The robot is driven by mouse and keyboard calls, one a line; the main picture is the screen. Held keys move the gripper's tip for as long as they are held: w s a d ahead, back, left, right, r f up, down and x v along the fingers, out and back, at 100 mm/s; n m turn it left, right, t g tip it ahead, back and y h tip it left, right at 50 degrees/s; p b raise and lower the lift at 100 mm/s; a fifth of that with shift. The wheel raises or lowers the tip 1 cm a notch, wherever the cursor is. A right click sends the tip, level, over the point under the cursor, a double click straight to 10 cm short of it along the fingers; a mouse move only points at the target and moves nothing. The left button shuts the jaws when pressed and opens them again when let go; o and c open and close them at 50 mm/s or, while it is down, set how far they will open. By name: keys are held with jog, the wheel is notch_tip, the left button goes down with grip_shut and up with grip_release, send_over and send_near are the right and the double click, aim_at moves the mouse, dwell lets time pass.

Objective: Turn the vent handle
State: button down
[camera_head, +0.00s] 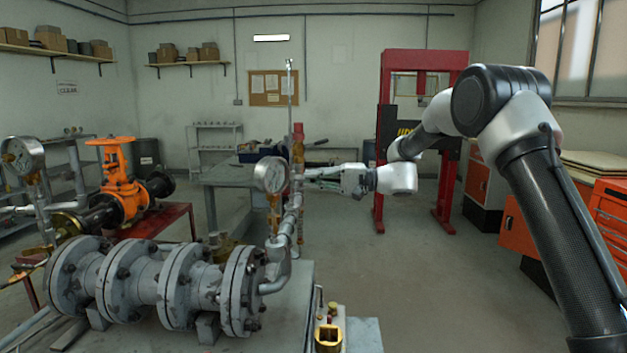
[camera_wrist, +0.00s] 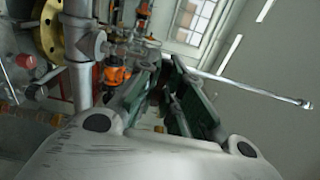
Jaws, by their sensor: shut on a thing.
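My gripper (camera_head: 308,177) reaches in from the right to a grey vertical pipe fitting (camera_head: 297,192) beside the round pressure gauge (camera_head: 271,174). In the wrist view the dark green fingers of my gripper (camera_wrist: 163,63) converge near the end of a long thin metal rod (camera_wrist: 245,86), which runs off to the right. The fingers are shut on the vent handle, which is mostly hidden between them; its angle cannot be told. The rod also shows in the head view (camera_head: 290,95), standing upright above the fitting.
A grey flanged pipe assembly (camera_head: 165,285) lies on the near stand, below left of my gripper. An orange gate valve (camera_head: 117,180) and another gauge (camera_head: 22,156) stand further left. A red press frame (camera_head: 384,150) stands behind my arm.

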jog(key=c, duration=1.5)
grip_release()
jog(key=shift+c, duration=0.2)
jog(key=shift+d, duration=0.1)
jog(key=d, duration=1.2)
jog(key=shift+s, duration=0.15)
